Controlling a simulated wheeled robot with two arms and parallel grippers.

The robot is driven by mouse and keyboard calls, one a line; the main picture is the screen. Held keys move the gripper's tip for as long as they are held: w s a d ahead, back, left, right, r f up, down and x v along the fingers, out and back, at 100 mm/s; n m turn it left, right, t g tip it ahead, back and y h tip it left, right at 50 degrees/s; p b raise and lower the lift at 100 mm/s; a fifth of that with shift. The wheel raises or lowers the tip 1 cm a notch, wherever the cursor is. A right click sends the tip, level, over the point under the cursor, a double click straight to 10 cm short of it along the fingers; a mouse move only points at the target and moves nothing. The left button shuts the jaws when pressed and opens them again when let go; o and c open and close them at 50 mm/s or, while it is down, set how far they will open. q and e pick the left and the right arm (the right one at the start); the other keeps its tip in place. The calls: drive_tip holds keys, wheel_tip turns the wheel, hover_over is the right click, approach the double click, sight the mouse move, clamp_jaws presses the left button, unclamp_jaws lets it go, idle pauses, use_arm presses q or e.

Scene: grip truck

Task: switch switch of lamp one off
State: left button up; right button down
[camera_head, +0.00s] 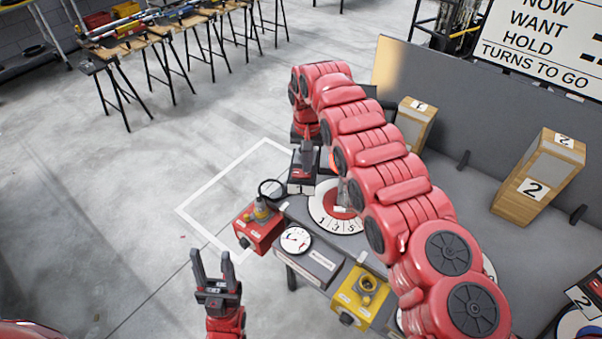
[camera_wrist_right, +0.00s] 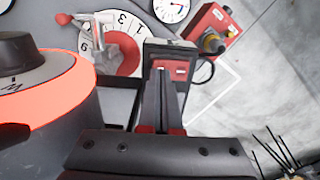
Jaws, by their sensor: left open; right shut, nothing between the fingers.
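Lamp one (camera_head: 414,122) is a wooden box marked 1 at the back of the table. A warm glow shows on the grey partition beside it. Its switch is a black box (camera_head: 301,187) marked 1 at the table's far left corner; its lever position is unclear. My right gripper (camera_head: 307,150) points down at this switch box, shut and empty. In the right wrist view its fingers (camera_wrist_right: 170,72) lie close together in front of the switch box (camera_wrist_right: 168,50); I cannot tell whether they touch. My left gripper (camera_head: 211,256) is open and empty, left of the table.
A red box (camera_head: 259,232) with a knob, a white dial (camera_head: 296,240), a yellow box (camera_head: 361,297) and a numbered red-and-white disc (camera_head: 340,222) are nearby. Lamp two (camera_head: 540,180) and a switch marked 2 (camera_head: 585,298) are at right. Open floor lies left.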

drive_tip(key=shift+f, duration=0.45)
idle(0.3)
drive_tip(key=shift+r+b, duration=0.3)
drive_tip(key=shift+r, duration=0.9)
wheel_tip(320, 180, up, 2)
drive_tip(key=shift+r, duration=0.15)
drive_tip(key=shift+r+p, duration=0.7)
drive_tip(key=shift+r, duration=0.45)
